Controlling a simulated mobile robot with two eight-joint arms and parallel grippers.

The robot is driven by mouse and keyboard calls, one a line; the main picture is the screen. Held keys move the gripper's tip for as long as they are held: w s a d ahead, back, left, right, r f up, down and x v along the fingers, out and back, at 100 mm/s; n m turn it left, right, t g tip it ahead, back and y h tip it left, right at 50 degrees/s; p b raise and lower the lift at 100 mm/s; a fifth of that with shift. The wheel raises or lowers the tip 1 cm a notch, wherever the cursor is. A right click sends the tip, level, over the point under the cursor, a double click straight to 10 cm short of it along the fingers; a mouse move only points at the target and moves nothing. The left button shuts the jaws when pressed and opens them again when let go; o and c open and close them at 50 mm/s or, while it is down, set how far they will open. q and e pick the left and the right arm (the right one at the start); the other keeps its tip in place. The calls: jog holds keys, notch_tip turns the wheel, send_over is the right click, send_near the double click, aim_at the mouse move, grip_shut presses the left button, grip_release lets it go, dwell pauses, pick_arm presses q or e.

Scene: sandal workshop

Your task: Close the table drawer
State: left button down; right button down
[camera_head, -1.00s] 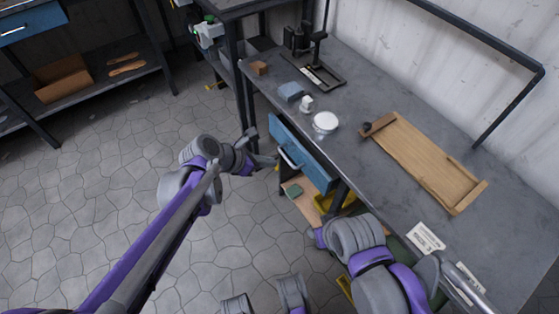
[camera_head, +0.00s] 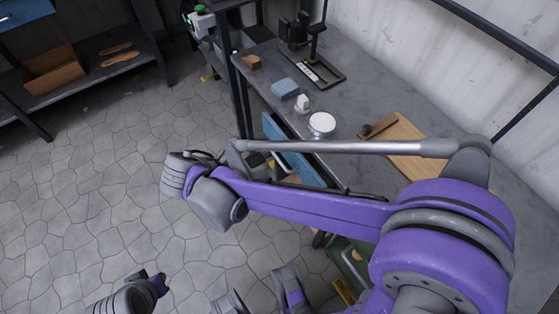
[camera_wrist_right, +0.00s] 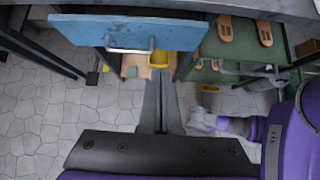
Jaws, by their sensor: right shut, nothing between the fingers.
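The blue table drawer (camera_head: 305,171) sits under the near edge of the workbench, partly hidden behind my right arm in the head view. In the right wrist view its blue front (camera_wrist_right: 165,32) and silver handle (camera_wrist_right: 130,49) face the gripper. How far it stands out is unclear. My right gripper (camera_head: 262,160) is beside the drawer front, largely hidden by its arm. In the wrist view the right gripper (camera_wrist_right: 162,85) has its fingers together and empty, right of the handle and apart from it. Part of my left arm shows at lower left; its fingers are not visible.
Floor (camera_head: 90,190) left of the bench is open.

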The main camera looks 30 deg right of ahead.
aim_at(303, 164)
jog(key=b+x, duration=0.1)
jog(key=x, duration=0.3)
jog(key=d+r+b+x, duration=0.1)
jog(key=x, duration=0.3)
jog(key=b+x, duration=0.1)
jog(key=x, duration=0.2)
jog(key=shift+w+d, duration=0.15)
jog(key=shift+d, duration=0.9)
jog(key=shift+w+d, duration=0.15)
jog(key=shift+d, duration=1.2)
jog(key=shift+a, duration=0.15)
